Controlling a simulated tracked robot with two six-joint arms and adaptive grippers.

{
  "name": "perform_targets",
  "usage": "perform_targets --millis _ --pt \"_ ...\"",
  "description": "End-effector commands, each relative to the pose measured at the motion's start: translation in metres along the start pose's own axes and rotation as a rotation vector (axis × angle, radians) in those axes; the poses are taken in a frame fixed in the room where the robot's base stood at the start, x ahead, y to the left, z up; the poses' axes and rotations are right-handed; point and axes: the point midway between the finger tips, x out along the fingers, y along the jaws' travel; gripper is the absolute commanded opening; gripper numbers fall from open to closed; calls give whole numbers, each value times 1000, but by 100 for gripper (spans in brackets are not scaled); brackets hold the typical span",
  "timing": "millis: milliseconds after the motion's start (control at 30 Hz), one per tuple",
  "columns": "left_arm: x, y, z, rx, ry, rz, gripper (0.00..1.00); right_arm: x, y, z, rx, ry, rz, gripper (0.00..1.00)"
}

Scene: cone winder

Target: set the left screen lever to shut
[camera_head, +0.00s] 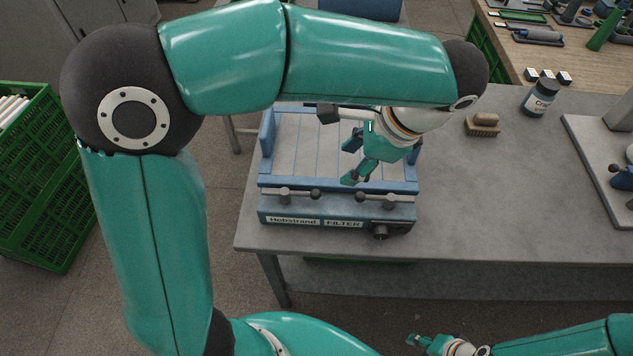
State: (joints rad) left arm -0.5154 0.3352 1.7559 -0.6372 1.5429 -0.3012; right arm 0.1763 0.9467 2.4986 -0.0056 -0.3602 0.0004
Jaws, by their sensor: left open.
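The filter unit (350,217) is a blue and grey box on the grey table, labelled "Hobstrand FILTER". The left screen lever (290,194) lies along its front top edge, roughly level, with a dark knob at its right end. A similar right lever (377,198) has its dark knob at its left end. My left gripper (356,178) is open and points down over the unit, above and behind the gap between the levers, nearer the right one. It appears apart from both levers. My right gripper (422,342) is low at the bottom, away from the unit; its jaw opening is unclear.
A dark knob (380,231) sticks out at the unit's front right. Bare tabletop lies right of the unit. A green crate (40,185) stands at the left.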

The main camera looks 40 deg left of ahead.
Motion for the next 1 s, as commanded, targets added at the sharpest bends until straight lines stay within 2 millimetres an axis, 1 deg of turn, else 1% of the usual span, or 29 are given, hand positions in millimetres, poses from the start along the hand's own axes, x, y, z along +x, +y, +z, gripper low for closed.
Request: perform_targets --millis 67,133,267,600,800,900,1000 --pt "3 -1 5 -6 -9 -1 51 1 0 0 0 -1 0 43" --pt "11 -1 8 -10 -12 2 51 1 0 0 0 -1 0 43" --pt "32 0 11 -18 -15 7 51 2 1 0 0 -1 0 43" --pt "107 0 13 -22 -16 12 51 5 2 0 0 0 0 43" --pt "144 1 14 -22 -15 12 51 6 2 0 0 0 0 43" --pt "156 1 13 -23 -14 11 51 6 2 0 0 0 0 43" --pt "165 1 13 -23 -14 10 51 7 2 0 0 0 0 43"
